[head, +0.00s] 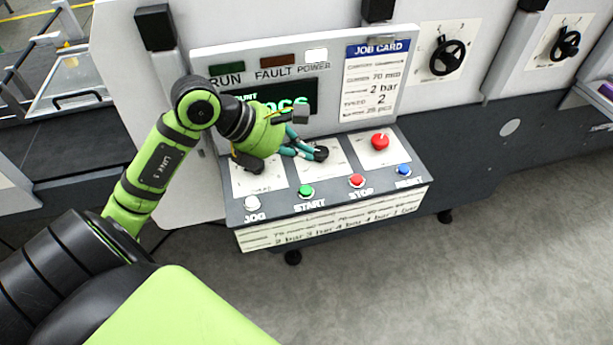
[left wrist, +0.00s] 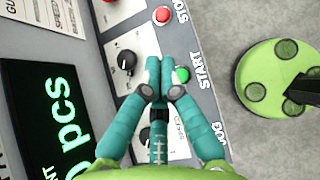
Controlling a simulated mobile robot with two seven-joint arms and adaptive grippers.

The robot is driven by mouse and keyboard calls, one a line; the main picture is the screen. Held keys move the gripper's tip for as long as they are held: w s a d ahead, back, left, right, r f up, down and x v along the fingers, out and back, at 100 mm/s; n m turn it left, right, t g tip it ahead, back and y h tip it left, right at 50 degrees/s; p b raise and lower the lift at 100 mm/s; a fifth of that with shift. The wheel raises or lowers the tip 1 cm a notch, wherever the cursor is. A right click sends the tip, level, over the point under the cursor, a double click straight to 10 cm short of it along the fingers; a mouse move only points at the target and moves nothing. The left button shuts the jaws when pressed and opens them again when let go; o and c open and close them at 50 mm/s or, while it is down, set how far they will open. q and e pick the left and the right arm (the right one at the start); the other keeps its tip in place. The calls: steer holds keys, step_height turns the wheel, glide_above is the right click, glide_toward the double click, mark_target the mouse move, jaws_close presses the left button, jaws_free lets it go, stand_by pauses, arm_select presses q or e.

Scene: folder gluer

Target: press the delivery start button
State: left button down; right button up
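The green START button (head: 306,191) sits in the front row of the sloped control panel (head: 335,215), between the white JOG button (head: 252,203) and the red STOP button (head: 356,181). My left gripper (head: 316,153) is above the panel, its teal fingertips beside a black knob in the head view. In the left wrist view, the fingertips (left wrist: 160,68) are closed together, empty, and appear right beside the START button (left wrist: 182,75). I cannot tell the height of the tips above the panel. My right gripper is in neither view.
A blue RESET button (head: 404,170) and a larger red knob (head: 380,141) are at the panel's right. Behind the panel stands an upright board with a green-lit display (head: 297,99) and a job card (head: 372,80). Open grey floor (head: 500,260) lies in front.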

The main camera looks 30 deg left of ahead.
mark_target(303, 192)
arm_select(q)
step_height(303, 192, down, 4)
steer(key=shift+w+r+b, duration=0.1)
steer(key=shift+r+b, duration=0.15)
steer(key=shift+b, duration=0.75)
step_height(303, 192, down, 5)
steer(key=b, duration=0.3)
steer(key=shift+r+b, duration=0.1)
steer(key=shift+b, duration=0.2)
steer(key=shift+f+b, duration=0.35)
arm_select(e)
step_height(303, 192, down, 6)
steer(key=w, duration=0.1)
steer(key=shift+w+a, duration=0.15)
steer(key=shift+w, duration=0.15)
arm_select(q)
steer(key=shift+r, duration=0.1)
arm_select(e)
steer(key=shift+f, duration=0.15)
arm_select(q)
steer(key=shift+f+b, duration=0.45)
steer(key=shift+b, duration=0.15)
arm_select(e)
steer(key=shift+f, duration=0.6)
